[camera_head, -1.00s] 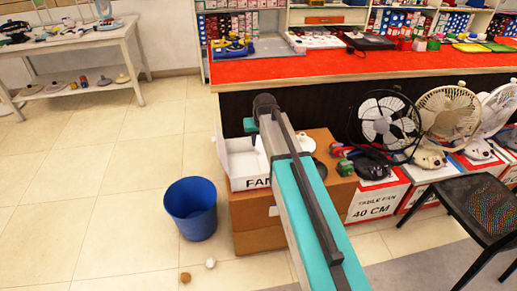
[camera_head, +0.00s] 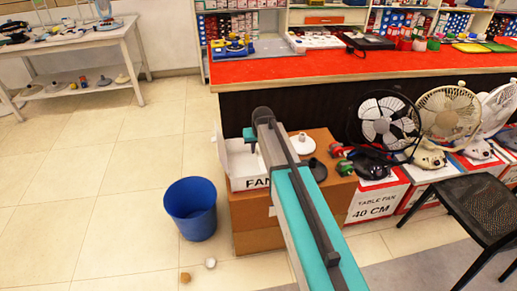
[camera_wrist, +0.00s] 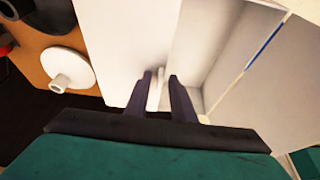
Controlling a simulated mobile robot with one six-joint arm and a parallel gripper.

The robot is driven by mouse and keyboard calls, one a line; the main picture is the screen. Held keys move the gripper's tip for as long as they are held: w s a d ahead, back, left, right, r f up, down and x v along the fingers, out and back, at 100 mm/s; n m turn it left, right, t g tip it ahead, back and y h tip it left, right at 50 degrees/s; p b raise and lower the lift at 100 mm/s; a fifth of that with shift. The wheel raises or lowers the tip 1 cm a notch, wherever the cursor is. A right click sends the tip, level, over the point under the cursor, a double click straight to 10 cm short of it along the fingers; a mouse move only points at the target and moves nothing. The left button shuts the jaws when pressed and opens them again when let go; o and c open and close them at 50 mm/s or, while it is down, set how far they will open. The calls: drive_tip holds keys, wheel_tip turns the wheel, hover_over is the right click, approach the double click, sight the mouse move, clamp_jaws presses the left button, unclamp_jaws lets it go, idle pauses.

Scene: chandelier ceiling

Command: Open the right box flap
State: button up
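A white open-topped box (camera_head: 246,168) with "FAN" on its front stands on brown cardboard boxes, just left of my arm in the head view. My gripper (camera_wrist: 162,77) is at the right side of this box; in the head view my arm hides most of it. In the wrist view its two dark fingers stand a little apart, pointing at a white box panel (camera_wrist: 128,40). A pale strip shows between the fingers; I cannot tell whether they touch it. The box interior (camera_wrist: 225,60) lies right of the fingers. The right flap is not clearly distinguishable.
Brown cardboard boxes (camera_head: 255,215) stand below the white box. A white round part (camera_head: 302,143) and a dark round part (camera_head: 318,170) lie to its right. A blue bin (camera_head: 190,208) is at left, a red counter (camera_head: 400,66) behind, fans (camera_head: 385,120) right.

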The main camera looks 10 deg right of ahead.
clamp_jaws()
idle(1.2)
